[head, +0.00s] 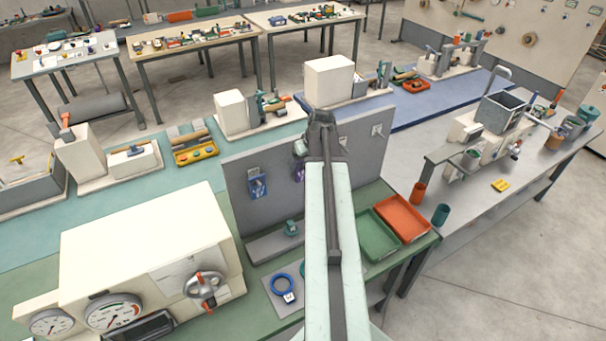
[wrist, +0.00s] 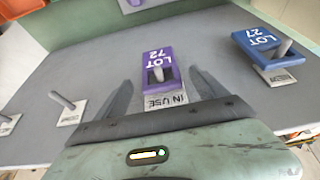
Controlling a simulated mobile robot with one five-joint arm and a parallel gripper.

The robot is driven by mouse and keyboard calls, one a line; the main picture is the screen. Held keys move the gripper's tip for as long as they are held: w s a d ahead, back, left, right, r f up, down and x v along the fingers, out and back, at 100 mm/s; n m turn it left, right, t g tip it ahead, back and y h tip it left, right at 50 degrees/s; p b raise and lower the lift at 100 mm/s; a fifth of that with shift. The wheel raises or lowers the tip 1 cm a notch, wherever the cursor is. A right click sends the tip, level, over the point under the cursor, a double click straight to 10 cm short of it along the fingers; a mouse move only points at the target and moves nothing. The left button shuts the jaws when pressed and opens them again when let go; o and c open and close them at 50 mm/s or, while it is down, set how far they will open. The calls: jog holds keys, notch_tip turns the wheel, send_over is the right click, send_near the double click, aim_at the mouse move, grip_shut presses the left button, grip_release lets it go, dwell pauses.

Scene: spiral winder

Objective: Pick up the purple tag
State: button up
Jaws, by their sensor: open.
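The purple tag (wrist: 157,66), marked LOT 72, hangs on a grey peg on the grey upright board, over a pale plate reading IN USE. In the head view the purple tag (head: 299,171) shows partly, beside my arm. My gripper (wrist: 161,78) is open and empty, with one finger on each side of the tag's lower area in the wrist view. The fingers look apart from the tag; their exact depth to it is unclear. In the head view my arm hides most of the gripper.
A blue tag (wrist: 264,48), marked LOT 27, hangs on a peg to the right in the wrist view. An empty peg (wrist: 64,101) is to the left. In the head view, green (head: 376,240) and orange (head: 402,218) trays lie right of my arm.

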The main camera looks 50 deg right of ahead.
aim_at(303, 170)
jog(key=b+x, duration=0.5)
jog(key=shift+f, duration=0.3)
jog(key=shift+s+a+r, duration=0.1)
jog(key=shift+s+r, duration=0.05)
jog(key=shift+r, duration=0.05)
jog(key=c, duration=1.4)
jog(key=shift+c, duration=0.2)
jog(key=shift+r+p, duration=0.25)
jog(key=shift+p, duration=0.25)
